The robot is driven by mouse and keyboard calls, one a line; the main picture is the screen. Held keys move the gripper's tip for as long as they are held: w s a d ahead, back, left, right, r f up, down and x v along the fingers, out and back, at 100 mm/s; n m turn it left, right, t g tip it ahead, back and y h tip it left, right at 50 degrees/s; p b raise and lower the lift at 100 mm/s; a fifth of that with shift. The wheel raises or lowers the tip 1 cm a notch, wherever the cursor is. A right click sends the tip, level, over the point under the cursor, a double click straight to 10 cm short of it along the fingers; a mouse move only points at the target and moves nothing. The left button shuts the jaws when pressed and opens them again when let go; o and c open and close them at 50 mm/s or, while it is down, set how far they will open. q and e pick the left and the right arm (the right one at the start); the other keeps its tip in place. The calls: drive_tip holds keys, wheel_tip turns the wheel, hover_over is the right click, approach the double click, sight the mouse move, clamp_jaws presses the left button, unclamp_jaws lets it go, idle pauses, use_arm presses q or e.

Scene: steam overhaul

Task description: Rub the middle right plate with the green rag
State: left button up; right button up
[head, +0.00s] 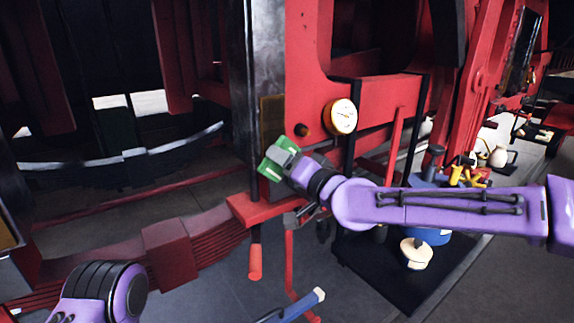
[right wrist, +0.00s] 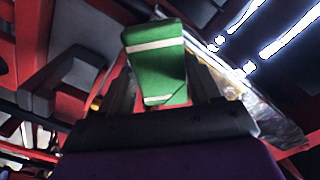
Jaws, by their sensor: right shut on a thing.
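My right gripper (head: 283,160) is shut on the green rag (head: 270,167), a folded green piece with a pale stripe that also shows in the right wrist view (right wrist: 158,80). A brownish-yellow rectangular plate (head: 271,115), likely the middle right plate, is fixed upright on the red and dark frame. The rag is at the plate's lower end in the head view and may hide part of it; I cannot tell whether they touch. The wrist view does not clearly show the plate. My left arm shows at the lower left, with its gripper out of view.
A round gauge (head: 341,117) and a dark knob (head: 302,130) sit right of the plate. A red ledge (head: 262,210) with an orange-handled tool (head: 255,262) is below the rag. A black mat (head: 375,270) with several items lies on the floor to the right.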

wheel_tip(320, 180, up, 5)
drive_tip(key=p, duration=0.3)
drive_tip(key=shift+r+p, duration=0.2)
drive_tip(key=shift+p, duration=0.1)
drive_tip(key=shift+a+r, duration=0.1)
drive_tip(key=shift+r, duration=0.35)
drive_tip(key=shift+r+p, duration=0.8)
drive_tip(key=shift+r, duration=2.9)
wheel_tip(320, 180, down, 16)
drive_tip(key=b, duration=1.3)
drive_tip(key=shift+r, duration=0.15)
